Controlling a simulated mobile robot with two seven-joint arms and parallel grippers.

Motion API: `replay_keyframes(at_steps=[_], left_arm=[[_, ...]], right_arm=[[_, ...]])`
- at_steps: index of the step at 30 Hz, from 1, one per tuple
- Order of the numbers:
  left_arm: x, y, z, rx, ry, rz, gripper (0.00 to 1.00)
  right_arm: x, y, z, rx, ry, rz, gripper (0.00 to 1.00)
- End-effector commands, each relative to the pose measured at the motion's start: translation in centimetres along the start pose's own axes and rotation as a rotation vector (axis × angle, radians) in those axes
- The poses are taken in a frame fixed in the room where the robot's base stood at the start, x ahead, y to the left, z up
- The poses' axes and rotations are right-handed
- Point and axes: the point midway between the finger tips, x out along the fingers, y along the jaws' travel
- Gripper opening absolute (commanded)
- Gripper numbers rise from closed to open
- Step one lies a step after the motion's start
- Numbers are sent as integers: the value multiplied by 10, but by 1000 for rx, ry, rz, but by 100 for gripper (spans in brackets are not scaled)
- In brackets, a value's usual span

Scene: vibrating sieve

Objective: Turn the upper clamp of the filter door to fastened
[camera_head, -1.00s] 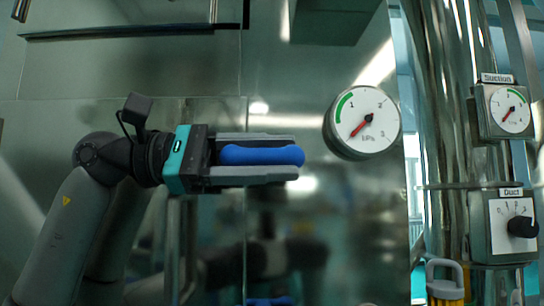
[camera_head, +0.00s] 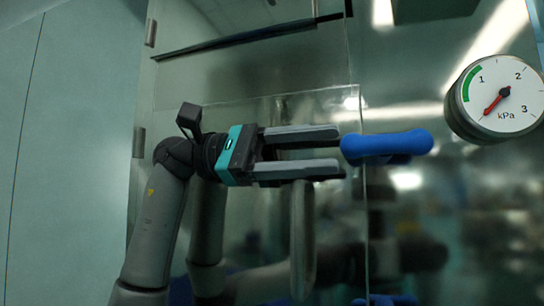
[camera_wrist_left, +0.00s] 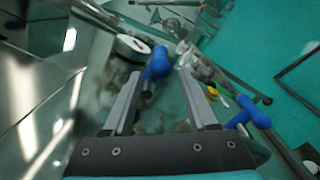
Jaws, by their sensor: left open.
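The upper clamp (camera_head: 387,145) is a blue handle lying about level across the upright edge of the filter door (camera_head: 270,95). My left gripper (camera_head: 341,151) is open and empty. Its fingers point right at the clamp, and the tips end at or just short of its left end; I cannot tell whether they touch. In the left wrist view the upper clamp (camera_wrist_left: 157,63) shows beyond the fingertips of my left gripper (camera_wrist_left: 162,78), nearer the left finger. A lower blue clamp (camera_head: 385,299) is cut off at the bottom edge. My right gripper is not in view.
A round kPa gauge (camera_head: 501,97) sticks out from the panel right of the clamp. A vertical door handle (camera_head: 302,240) stands below my left gripper. A dark bar (camera_head: 250,38) runs above. The lower blue clamp also shows in the left wrist view (camera_wrist_left: 246,112).

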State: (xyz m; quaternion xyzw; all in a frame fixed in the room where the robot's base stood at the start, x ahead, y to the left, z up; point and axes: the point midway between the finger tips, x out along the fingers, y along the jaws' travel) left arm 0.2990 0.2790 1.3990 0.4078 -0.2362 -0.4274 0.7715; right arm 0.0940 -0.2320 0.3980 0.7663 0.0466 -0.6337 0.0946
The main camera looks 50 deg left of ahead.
Motion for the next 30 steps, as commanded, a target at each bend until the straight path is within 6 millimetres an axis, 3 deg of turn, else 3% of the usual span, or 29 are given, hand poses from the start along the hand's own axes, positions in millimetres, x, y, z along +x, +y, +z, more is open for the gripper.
replay_keyframes(at_steps=[4, 10, 30], left_arm=[[-31, 0, -1, -1, 2, 3, 58], [-54, 0, 0, 0, 1, 0, 58], [-58, 0, 0, 1, 0, 0, 58]], right_arm=[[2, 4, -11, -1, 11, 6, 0], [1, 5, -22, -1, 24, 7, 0], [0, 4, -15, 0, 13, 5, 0]])
